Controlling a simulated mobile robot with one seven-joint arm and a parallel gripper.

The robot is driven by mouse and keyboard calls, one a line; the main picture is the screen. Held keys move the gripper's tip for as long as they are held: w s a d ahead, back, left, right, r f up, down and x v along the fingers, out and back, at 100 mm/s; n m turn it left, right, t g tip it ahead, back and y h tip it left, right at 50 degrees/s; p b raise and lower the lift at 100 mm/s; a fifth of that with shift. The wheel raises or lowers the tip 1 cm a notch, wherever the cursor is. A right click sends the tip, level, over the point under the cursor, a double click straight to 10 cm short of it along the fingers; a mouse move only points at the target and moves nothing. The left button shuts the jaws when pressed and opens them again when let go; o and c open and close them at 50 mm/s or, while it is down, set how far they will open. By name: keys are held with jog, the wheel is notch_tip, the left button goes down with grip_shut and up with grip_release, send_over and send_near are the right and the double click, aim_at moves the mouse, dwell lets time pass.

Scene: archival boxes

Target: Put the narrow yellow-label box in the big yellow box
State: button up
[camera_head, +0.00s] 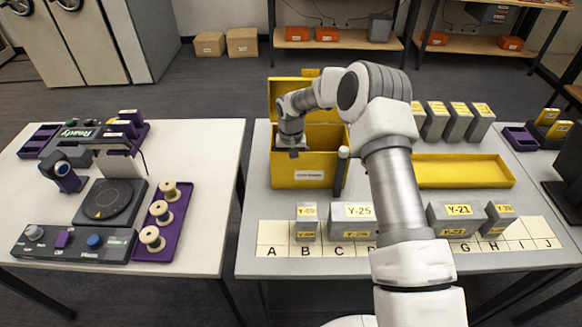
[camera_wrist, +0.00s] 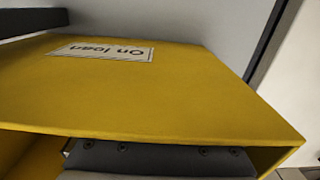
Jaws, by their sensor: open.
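The big yellow box (camera_head: 296,165) stands open at the back left of the right table, its lid raised behind. My gripper (camera_head: 293,154) is open and low at the box's opening, towards its left side. The wrist view shows the box's yellow panel (camera_wrist: 165,95) close up, with an "On loan" label. A narrow grey yellow-label box (camera_head: 306,228) stands on the lettered strip at left, and another narrow one (camera_head: 497,220) at right. Several more narrow yellow-label boxes (camera_head: 457,124) stand in the back row. The inside of the yellow box and the space between my fingers are mostly hidden.
Wider boxes Y-25 (camera_head: 350,224) and Y-21 (camera_head: 453,218) stand on the lettered strip (camera_head: 273,238). A shallow yellow tray (camera_head: 462,172) lies at right. A dark post (camera_head: 341,175) stands close by the yellow box's right side. My arm hides the table's middle.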

notch_tip(320, 180, up, 12)
jog(key=shift+r, duration=0.1)
jog(key=shift+d+r, duration=0.1)
jog(key=shift+r, duration=0.35)
jog(key=s+d+r+t, duration=0.1)
jog(key=s+d+r, duration=0.3)
jog(key=s+r, duration=0.45)
jog(key=s+d+r+t, duration=0.2)
jog(key=s+d+r, duration=0.3)
jog(key=r, duration=0.7)
jog(key=s+d+t, duration=0.1)
jog(key=s+d, duration=0.1)
jog(key=s, duration=0.9)
jog(key=s+d+t, duration=0.1)
jog(key=s+d, duration=0.2)
jog(key=s, duration=0.8)
jog(key=shift+s+r+t, duration=0.3)
jog(key=shift+s+r, duration=0.05)
jog(key=shift+r, duration=0.05)
